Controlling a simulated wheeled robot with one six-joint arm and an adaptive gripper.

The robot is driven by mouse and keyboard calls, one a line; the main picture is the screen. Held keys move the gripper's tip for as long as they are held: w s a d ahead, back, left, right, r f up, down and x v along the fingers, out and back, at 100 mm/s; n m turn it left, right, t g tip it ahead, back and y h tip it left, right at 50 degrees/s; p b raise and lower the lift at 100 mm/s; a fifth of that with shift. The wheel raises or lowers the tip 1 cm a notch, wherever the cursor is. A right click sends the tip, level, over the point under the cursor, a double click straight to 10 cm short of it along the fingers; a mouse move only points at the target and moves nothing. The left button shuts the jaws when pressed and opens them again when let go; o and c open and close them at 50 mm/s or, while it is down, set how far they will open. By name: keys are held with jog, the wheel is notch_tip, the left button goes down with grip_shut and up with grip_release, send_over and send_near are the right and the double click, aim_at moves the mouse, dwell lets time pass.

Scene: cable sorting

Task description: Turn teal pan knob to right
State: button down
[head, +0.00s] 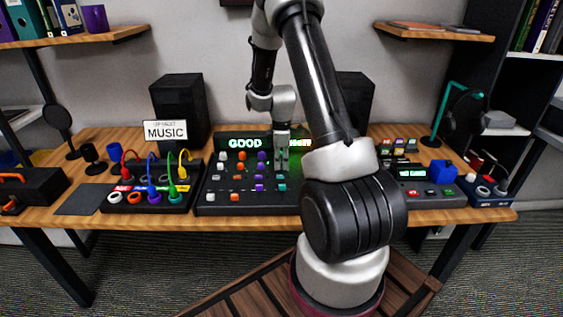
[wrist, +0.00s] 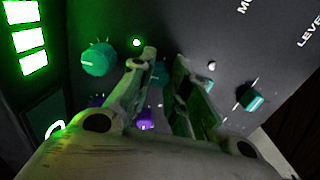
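The mixer (head: 240,205) stands on the desk with columns of white, orange, purple and teal controls. My gripper (head: 281,163) is over its teal column, pointing down, and hides part of that column. In the wrist view my gripper (wrist: 165,58) has its two fingers apart. A teal knob (wrist: 158,74) shows partly between them; I cannot tell whether either finger touches it. Another teal knob (wrist: 97,60) with a pale mark is left of the fingers. A teal slider cap (wrist: 252,100) is to the right; it also shows in the head view (head: 282,184). Pan lettering is not readable.
Purple controls (wrist: 145,120) lie close beside the fingers. A lit green display (head: 245,143) stands behind the mixer. A box with colored cables (head: 150,200) is to the left. A device with a small screen (head: 430,190) is to the right.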

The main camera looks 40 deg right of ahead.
jog(key=shift+m, duration=0.3)
jog(key=m, duration=0.3)
jog(key=shift+m, duration=0.4)
jog(key=m, duration=0.4)
jog(key=shift+m, duration=0.3)
jog(key=m, duration=0.4)
jog(key=shift+m, duration=2.5)
jog(key=c, duration=1.3)
grip_release()
